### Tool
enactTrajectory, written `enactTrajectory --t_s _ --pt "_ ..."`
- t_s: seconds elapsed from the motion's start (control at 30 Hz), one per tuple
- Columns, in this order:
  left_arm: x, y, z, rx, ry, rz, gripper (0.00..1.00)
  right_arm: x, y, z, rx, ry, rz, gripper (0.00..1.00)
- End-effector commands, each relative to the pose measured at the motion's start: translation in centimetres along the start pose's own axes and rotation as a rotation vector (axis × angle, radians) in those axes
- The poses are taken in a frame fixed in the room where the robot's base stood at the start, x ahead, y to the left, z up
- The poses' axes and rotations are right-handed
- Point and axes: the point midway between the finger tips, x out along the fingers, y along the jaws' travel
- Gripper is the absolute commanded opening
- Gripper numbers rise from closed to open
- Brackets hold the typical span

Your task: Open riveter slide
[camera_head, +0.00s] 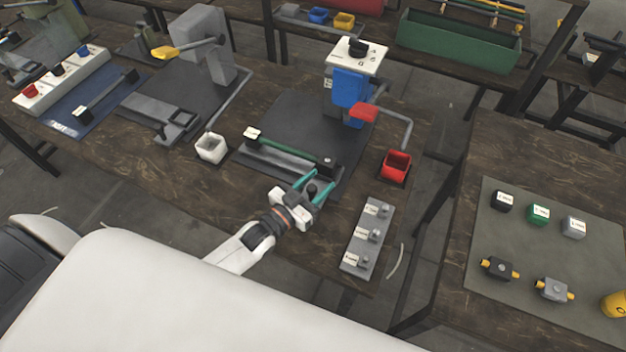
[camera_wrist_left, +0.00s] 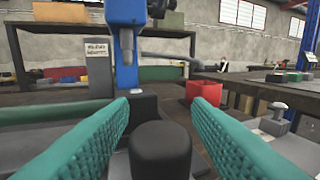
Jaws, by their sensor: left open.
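The riveter with a blue head (camera_head: 349,88) stands on a dark plate on the middle table. Its slide (camera_head: 285,163), a long rail with a green strip, lies in front of it, with a dark block near its right end. My left gripper (camera_head: 313,186) has teal fingers and is open at the slide's right end. In the left wrist view a black round knob (camera_wrist_left: 160,150) sits between the open fingers, with a gap on both sides. The blue riveter head (camera_wrist_left: 127,35) shows behind it. My right gripper is not in view.
A red bin (camera_head: 396,166) stands right of the riveter and a white bin (camera_head: 211,148) left of the slide. A grey plate with several small fixtures (camera_head: 367,238) lies right of my gripper. A grey press (camera_head: 205,45) stands farther left. A separate table (camera_head: 480,150) is at the right.

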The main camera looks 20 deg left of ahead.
Motion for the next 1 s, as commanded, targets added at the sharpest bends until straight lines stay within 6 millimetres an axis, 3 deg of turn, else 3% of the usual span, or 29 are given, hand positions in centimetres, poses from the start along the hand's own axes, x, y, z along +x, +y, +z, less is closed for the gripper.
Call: enactTrajectory --t_s 0.17,0.6,0.8,1.0 --pt "-1.7 0.0 -0.3 0.0 0.003 0.0 0.44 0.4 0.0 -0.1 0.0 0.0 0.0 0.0" --pt "-10.2 0.0 -0.3 0.0 0.004 0.0 0.44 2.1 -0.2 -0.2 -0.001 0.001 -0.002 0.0" --pt "-11.8 0.0 -0.1 0.0 0.001 0.0 0.44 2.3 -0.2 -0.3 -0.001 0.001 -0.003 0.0" --pt "-12.0 0.0 0.0 0.0 0.0 0.0 0.44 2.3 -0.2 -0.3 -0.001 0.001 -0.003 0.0"
